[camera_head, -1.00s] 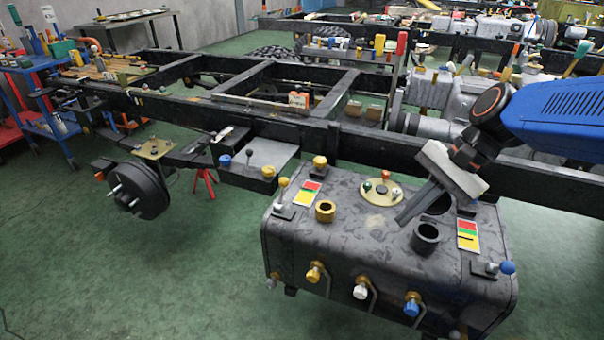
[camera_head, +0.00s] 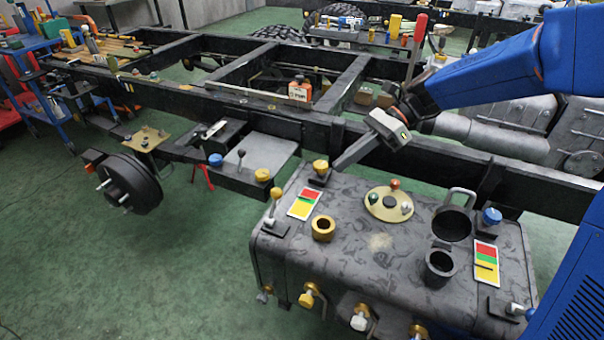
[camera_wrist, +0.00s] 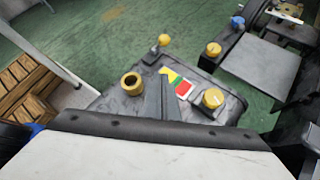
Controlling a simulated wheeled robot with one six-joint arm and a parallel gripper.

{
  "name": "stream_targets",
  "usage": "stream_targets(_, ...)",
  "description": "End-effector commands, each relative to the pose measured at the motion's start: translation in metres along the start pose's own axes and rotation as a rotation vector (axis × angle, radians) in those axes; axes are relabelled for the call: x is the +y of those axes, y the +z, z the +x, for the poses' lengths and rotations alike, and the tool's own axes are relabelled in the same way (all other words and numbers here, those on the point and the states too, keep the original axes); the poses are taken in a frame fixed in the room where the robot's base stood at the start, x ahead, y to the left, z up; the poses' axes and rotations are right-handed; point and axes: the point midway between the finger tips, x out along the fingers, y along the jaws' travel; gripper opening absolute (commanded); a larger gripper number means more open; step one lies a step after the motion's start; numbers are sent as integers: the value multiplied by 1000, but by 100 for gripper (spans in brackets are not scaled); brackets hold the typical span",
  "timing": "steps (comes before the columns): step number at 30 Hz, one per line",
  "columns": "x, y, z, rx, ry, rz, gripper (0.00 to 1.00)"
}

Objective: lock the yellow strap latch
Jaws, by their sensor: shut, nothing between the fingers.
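A yellow knob (camera_head: 320,167) sits on a dark bracket at the back left of the grey tank (camera_head: 350,225). In the wrist view, a yellow knob with a pale line on top (camera_wrist: 213,98) is to the right of my fingers. A yellow ball lever (camera_head: 276,194) stands upright at the tank's left edge and shows in the wrist view (camera_wrist: 164,40). I cannot tell which one is the strap latch. My gripper (camera_head: 338,167) is shut and empty above the tank, close to the knob in the picture. Contact is not visible.
A red, green and yellow label (camera_head: 304,201) lies between the lever and a brass filler neck (camera_head: 323,228). A blue knob (camera_head: 491,215) and an open dark port (camera_head: 451,222) are at the right. The black chassis rail (camera_head: 240,112) runs behind the tank.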

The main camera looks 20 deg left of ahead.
Motion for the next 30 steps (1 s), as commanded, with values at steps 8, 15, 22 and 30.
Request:
stream_targets(8, -2, 1, 1, -5, 3, 7, 0)
stream_targets(15, -2, 1, 6, -4, 3, 7, 0)
stream_targets(22, -1, 1, 38, -4, 6, 6, 0)
stream_targets(30, -1, 1, 85, -4, 5, 7, 0)
